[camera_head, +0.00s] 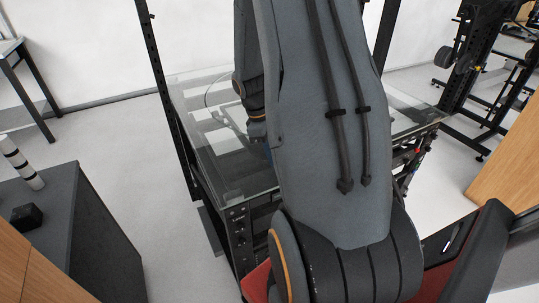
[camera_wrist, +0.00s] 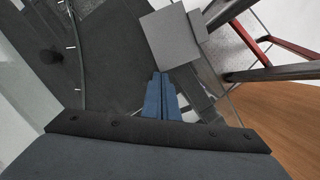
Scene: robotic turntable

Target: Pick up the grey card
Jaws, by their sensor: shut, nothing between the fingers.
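The grey card (camera_wrist: 171,37) is a flat square in the upper middle of the wrist view, turned slightly. The blue fingers of my gripper (camera_wrist: 160,76) are together, with nothing between them. Their tips point at the card's lower edge and look very near it; I cannot tell whether they touch. In the head view my arm covers the middle of the glass-topped turntable table (camera_head: 233,173). I cannot make out the card there, and the gripper is mostly hidden behind my arm.
A dark cabinet (camera_head: 88,243) at the left carries a striped cylinder (camera_head: 20,160) and a small black block (camera_head: 27,216). Black upright posts (camera_head: 156,60) frame the table. A black rack (camera_head: 463,55) stands at the right. Open floor (camera_head: 130,140) lies left of the table.

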